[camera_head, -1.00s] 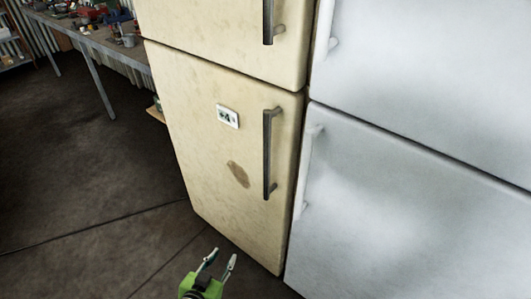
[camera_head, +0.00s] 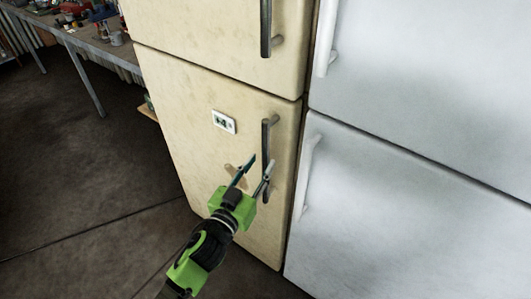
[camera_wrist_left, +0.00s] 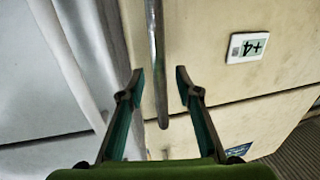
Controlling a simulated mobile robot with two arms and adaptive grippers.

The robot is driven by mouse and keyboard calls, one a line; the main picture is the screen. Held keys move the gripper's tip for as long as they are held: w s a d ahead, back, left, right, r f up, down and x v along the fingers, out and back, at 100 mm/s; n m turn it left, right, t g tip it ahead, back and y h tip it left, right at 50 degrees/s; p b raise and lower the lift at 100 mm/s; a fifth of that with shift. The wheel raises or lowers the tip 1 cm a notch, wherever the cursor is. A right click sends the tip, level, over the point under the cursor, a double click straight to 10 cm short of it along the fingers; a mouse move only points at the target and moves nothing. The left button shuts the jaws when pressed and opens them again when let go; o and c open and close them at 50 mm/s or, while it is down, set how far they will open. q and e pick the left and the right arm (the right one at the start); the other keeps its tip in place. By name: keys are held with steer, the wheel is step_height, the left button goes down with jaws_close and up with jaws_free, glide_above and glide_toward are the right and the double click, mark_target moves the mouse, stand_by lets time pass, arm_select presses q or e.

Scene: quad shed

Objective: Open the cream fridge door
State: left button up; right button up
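The cream fridge (camera_head: 185,125) has an upper and a lower door, both shut. The lower door (camera_head: 190,150) carries a dark vertical bar handle (camera_head: 267,138) near its right edge. My left gripper (camera_head: 261,162) is open in front of the lower part of this handle and partly covers it. In the left wrist view, the handle (camera_wrist_left: 156,60) shows between the two spread fingers of my left gripper (camera_wrist_left: 160,84), with gaps on both sides. The fingers are not closed on it. My right gripper is not in view.
A white fridge (camera_head: 400,190) with its own handles stands close on the right. A small display (camera_head: 223,122) sits on the cream lower door. A cluttered workbench (camera_head: 85,45) stands at the back left. The floor (camera_head: 75,165) on the left is clear.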

mark_target(264, 159)
arm_select(q)
steer(key=shift+x, duration=2.1)
jaws_close()
steer(key=shift+s, duration=0.1)
